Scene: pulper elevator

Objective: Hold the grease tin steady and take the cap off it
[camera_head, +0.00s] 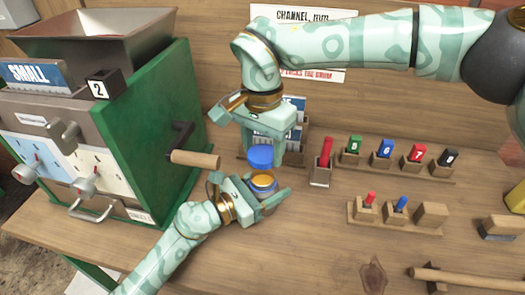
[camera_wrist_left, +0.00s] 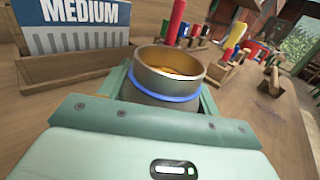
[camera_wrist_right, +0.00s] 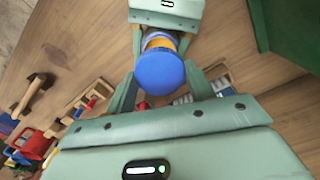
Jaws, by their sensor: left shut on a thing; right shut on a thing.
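The grease tin (camera_head: 263,183) stands upright with its mouth open and yellow-orange grease showing inside. It also shows in the left wrist view (camera_wrist_left: 150,80), with a metal rim and a blue band. My left gripper (camera_head: 264,193) is shut on the tin's body, low over the bench. The blue cap (camera_head: 260,157) is apart from the tin, just above its mouth. My right gripper (camera_head: 262,148) is shut on the cap from above. In the right wrist view the cap (camera_wrist_right: 160,72) sits between the fingers and partly hides the tin (camera_wrist_right: 160,40).
A green pulper with a wooden crank handle (camera_head: 195,159) stands close at the left. Behind my right gripper is a card holder (camera_wrist_left: 75,70).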

